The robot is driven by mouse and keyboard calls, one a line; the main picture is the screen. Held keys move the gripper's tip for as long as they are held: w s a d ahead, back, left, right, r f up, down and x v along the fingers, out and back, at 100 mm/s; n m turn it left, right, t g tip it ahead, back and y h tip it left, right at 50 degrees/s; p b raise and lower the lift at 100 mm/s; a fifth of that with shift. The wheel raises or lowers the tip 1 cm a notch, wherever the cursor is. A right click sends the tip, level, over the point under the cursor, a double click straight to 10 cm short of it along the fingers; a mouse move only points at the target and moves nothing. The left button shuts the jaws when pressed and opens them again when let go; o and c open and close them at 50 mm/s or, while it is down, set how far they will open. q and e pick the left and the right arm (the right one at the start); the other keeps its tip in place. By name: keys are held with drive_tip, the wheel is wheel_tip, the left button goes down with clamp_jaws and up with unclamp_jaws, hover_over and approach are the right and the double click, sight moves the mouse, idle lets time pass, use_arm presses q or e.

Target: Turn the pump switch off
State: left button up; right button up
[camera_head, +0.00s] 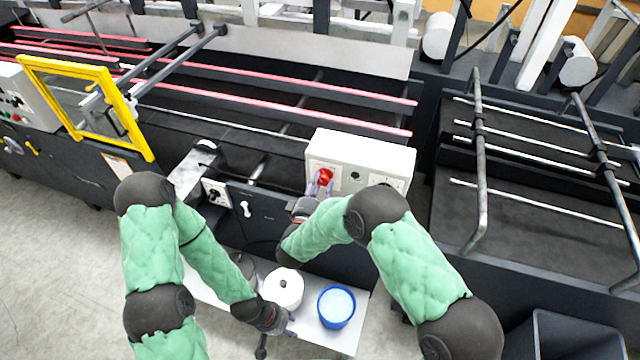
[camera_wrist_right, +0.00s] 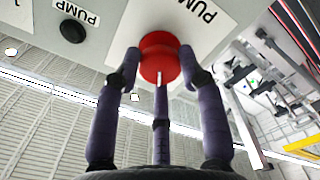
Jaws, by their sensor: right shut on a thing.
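The pump switch is a red rotary knob (camera_head: 325,177) on the front of a white control box (camera_head: 362,152) in the head view. In the right wrist view the red knob (camera_wrist_right: 159,58) sits on a plate labelled PUMP, with a white line on it. My right gripper (camera_wrist_right: 160,70) has its purple fingers closed around the knob's sides; it also shows at the box in the head view (camera_head: 319,186). My left gripper (camera_head: 286,328) is low, beside a white lidded pot (camera_head: 284,289); its fingers are too small to read.
A blue-rimmed container (camera_head: 336,306) stands near the white pot on a pale shelf (camera_head: 345,338). A black button (camera_wrist_right: 72,31) labelled PUMP sits beside the knob. A yellow frame (camera_head: 140,133) stands at the left. Metal rails (camera_head: 480,150) lie right of the box.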

drive_tip(key=shift+s+d+f+n, duration=0.1)
drive_tip(key=shift+s+f+n, duration=0.1)
drive_tip(key=shift+f+n, duration=0.4)
drive_tip(key=shift+r+n, duration=0.1)
drive_tip(key=shift+n, duration=0.2)
drive_tip(key=o, duration=1.1)
drive_tip(key=shift+d+r, duration=0.1)
drive_tip(key=shift+r, duration=0.1)
drive_tip(key=shift+r, duration=0.1)
